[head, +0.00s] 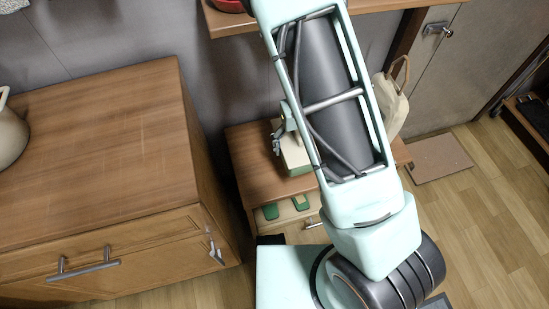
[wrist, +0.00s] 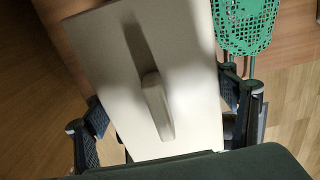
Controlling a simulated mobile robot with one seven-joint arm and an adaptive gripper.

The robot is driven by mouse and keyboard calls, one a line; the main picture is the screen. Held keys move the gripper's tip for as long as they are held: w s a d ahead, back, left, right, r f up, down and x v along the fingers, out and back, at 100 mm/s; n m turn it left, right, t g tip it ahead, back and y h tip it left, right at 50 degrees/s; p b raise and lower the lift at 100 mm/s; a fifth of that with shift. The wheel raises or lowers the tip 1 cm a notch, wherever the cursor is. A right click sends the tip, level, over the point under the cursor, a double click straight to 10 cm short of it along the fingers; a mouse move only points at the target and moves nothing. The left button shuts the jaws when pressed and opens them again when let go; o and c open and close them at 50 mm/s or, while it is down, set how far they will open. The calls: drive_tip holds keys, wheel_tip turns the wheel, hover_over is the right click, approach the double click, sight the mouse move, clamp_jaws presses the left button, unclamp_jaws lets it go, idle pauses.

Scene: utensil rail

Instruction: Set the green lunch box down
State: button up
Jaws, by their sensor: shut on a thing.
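The green lunch box (head: 296,157) has a cream lid and a green lower edge. In the head view it is at the small wooden cabinet (head: 243,166), partly behind my arm. In the wrist view its cream lid (wrist: 193,75) with a raised handle fills the middle. My gripper (head: 279,138) is shut on the box, with one finger at each side of it in the wrist view. I cannot tell whether the box's underside touches the cabinet top.
A green perforated item (wrist: 243,25) is beside the box in the wrist view. A larger wooden cabinet (head: 100,140) with a jug (head: 11,135) stands at left. A shelf (head: 228,20) is above. A cream bag (head: 391,105) is right of my arm. Open floor lies at right.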

drive_tip(key=b, duration=0.2)
hover_over(275, 162)
drive_tip(key=f, duration=0.6)
drive_tip(key=shift+s+d, duration=0.1)
drive_tip(key=shift+d, duration=0.15)
drive_tip(key=shift+a+f+b, duration=0.15)
drive_tip(key=shift+f+b, duration=0.3)
drive_tip(key=shift+f, duration=0.5)
drive_tip(key=shift+a+f+b, duration=0.15)
drive_tip(key=shift+f+b, duration=0.25)
drive_tip(key=shift+f, duration=0.5)
drive_tip(key=shift+f, duration=0.15)
drive_tip(key=o, duration=1.7)
drive_tip(key=shift+c, duration=0.2)
wheel_tip(275, 162, up, 8)
drive_tip(key=p, duration=0.3)
